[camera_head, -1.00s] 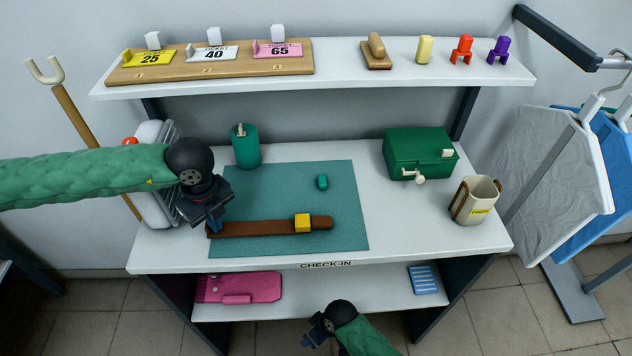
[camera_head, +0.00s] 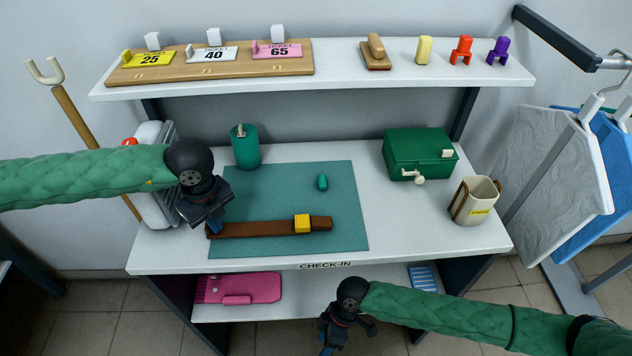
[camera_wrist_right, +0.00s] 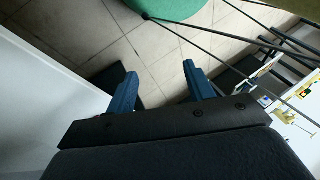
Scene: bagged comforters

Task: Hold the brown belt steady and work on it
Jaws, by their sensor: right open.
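The brown belt (camera_head: 255,228) lies flat, left to right, on the teal mat (camera_head: 345,200) on the table. A yellow block (camera_head: 302,223) sits on the belt towards its right end. My left gripper (camera_head: 208,226) is at the belt's left end, pointing down; its fingertips are largely hidden, and whether they close on the belt I cannot tell. My right gripper (camera_head: 330,340) is in front of the table's front edge, low and away from the belt. In the right wrist view its two blue fingers (camera_wrist_right: 160,92) are apart with nothing between them.
A small green piece (camera_head: 322,182) lies on the mat. A green cylinder (camera_head: 245,147), a green box with a crank (camera_head: 420,155) and a beige cup (camera_head: 475,200) stand around it. A pink item (camera_head: 240,288) lies on the lower shelf (camera_head: 300,308). Garments (camera_head: 560,160) hang at the right.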

